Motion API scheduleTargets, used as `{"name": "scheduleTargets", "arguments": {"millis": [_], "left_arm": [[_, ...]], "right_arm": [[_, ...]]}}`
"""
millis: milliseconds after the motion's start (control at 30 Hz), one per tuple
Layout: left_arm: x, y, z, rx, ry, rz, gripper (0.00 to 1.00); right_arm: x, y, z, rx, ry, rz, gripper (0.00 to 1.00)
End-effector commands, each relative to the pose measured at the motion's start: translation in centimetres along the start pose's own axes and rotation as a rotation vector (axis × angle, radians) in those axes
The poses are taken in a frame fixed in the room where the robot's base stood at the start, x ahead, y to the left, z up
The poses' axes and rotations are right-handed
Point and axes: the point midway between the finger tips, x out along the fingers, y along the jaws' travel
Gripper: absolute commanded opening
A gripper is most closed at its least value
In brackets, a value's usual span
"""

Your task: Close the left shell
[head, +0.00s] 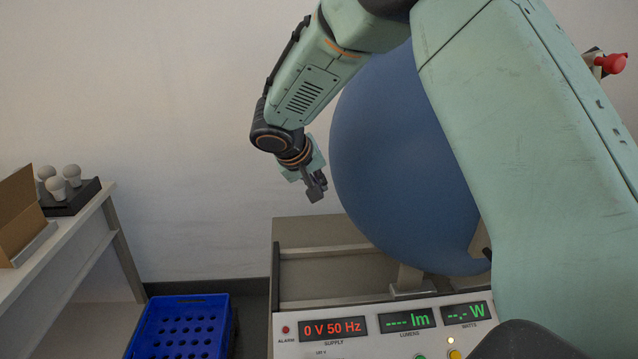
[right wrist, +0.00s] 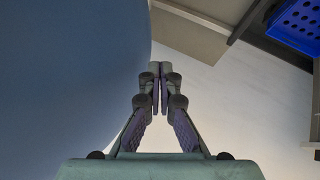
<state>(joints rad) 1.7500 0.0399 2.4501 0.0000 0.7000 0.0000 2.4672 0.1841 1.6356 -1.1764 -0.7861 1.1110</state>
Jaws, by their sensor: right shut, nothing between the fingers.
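The shell is a large blue rounded dome (head: 395,150) in the head view, standing over the grey bench (head: 330,262). My right arm covers much of its upper and right side. It fills the left of the right wrist view (right wrist: 70,80). My right gripper (head: 316,190) is just left of the shell's left edge, pointing down above the bench's back left corner. In the right wrist view its fingers (right wrist: 160,78) are together with nothing between them. I cannot tell whether it touches the shell. My left gripper is not in view.
A control panel (head: 385,322) with lit displays is at the bench front. A blue crate (head: 180,328) sits on the floor to the left. A white table (head: 70,225) at far left holds a black tray (head: 80,198) of bulbs and a cardboard box (head: 25,215). A red button (head: 610,64) is at upper right.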

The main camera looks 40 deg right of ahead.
Motion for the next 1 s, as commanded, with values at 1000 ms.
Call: {"name": "scheduleTargets", "arguments": {"millis": [1000], "left_arm": [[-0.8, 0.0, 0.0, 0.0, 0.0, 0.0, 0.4]], "right_arm": [[-9.8, -0.5, -0.4, -0.048, 0.014, -0.02, 0.0]]}}
